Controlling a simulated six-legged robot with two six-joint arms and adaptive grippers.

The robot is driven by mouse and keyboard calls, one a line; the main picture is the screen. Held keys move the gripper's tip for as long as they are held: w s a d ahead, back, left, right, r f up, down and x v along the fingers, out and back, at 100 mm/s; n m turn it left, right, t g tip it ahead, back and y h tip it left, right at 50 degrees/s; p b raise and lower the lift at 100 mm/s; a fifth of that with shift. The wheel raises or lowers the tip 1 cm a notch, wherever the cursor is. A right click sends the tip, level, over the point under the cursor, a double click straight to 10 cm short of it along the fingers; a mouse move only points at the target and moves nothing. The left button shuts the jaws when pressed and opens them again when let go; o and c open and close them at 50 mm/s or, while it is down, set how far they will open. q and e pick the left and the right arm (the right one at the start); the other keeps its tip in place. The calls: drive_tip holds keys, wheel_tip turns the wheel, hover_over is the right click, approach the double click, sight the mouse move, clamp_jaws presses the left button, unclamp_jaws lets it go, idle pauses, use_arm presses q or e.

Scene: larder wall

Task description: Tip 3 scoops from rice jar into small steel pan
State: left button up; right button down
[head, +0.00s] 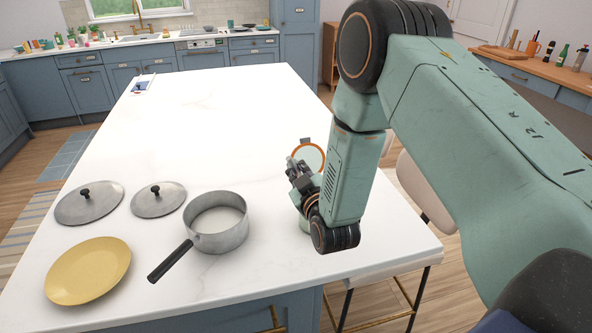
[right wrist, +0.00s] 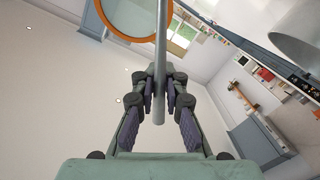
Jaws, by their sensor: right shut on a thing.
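The steel pan (head: 236,238) stands upright on the white worktop, its black handle pointing to the lower left. I cannot tell whether its pale inside holds rice. My right gripper (head: 299,172) is right of the pan, above the worktop; in the right wrist view my right gripper (right wrist: 160,95) is shut on a thin grey rod (right wrist: 161,50), which looks like a scoop handle. An orange-ringed round glass lid (head: 321,149) stands just behind the gripper and also shows in the right wrist view (right wrist: 103,12). The jar body is mostly hidden by my arm. The scoop's bowl and the rice are not visible.
Two grey lids, a larger one (head: 82,208) and a smaller one (head: 150,205), lie left of the pan. A yellow plate (head: 88,270) lies at the front left. The worktop (head: 205,120) is mostly clear behind them. A stool (head: 425,190) stands at its right edge.

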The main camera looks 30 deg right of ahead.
drive_tip(key=shift+r+p, duration=0.65)
drive_tip(key=shift+r, duration=0.4)
drive_tip(key=shift+r+p, duration=2.25)
drive_tip(key=shift+r, duration=0.5)
drive_tip(key=shift+f, duration=0.1)
